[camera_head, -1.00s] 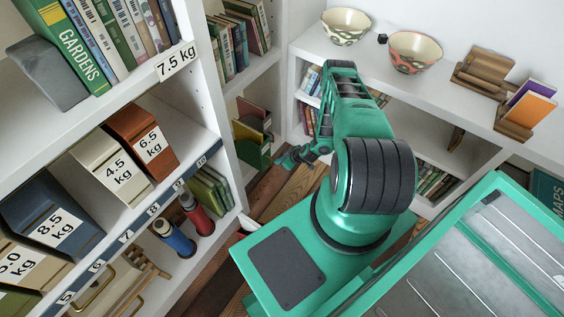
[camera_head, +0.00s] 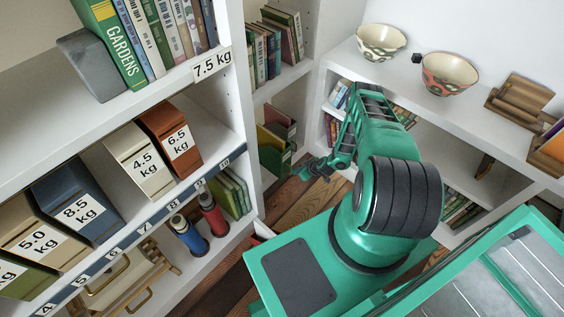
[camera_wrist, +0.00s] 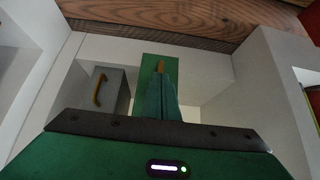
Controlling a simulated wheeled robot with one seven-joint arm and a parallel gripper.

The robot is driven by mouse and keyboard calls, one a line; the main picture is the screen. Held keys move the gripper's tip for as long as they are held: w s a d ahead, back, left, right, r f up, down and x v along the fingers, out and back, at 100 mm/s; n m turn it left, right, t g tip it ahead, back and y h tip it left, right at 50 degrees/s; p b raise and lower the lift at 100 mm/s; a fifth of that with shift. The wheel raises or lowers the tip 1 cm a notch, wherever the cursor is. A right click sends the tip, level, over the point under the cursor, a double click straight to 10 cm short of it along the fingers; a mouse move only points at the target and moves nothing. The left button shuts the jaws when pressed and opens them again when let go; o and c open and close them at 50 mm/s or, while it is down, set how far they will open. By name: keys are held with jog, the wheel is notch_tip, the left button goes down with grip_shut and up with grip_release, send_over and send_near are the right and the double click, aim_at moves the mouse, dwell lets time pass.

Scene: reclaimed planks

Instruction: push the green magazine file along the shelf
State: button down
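A green magazine file (camera_head: 18,278) shows at the lower left edge of the head view, cut off by the frame. It stands on the middle shelf beside the tan 5.0 kg file (camera_head: 50,232); its label is only partly in view. My gripper (camera_head: 308,170) is low near the back corner, well to the right of and apart from this file. In the wrist view my gripper's fingers (camera_wrist: 163,98) are together, with nothing visible between them. A green panel (camera_wrist: 148,68) shows behind them there; I cannot tell what it belongs to.
The shelf has a numbered edge strip (camera_head: 149,226). Blue 8.5 kg (camera_head: 75,195), cream 4.5 kg (camera_head: 138,165) and rust 6.5 kg (camera_head: 172,135) files share it. Bottles (camera_head: 189,233) stand below. A grey box with a handle (camera_wrist: 98,95) shows in the wrist view. Plank floor (camera_head: 310,205) lies ahead.

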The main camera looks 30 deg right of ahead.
aim_at(286, 163)
jog(key=shift+w+a, duration=0.45)
jog(key=shift+w, duration=0.8)
jog(key=shift+w+a, duration=0.5)
jog(key=shift+w, duration=0.8)
jog(key=shift+w+a, duration=0.45)
jog(key=shift+w, duration=0.8)
jog(key=shift+s, duration=0.1)
jog(key=shift+s+d, duration=0.35)
jog(key=shift+s, duration=0.55)
jog(key=shift+s+d, duration=0.35)
jog(key=shift+s, duration=0.55)
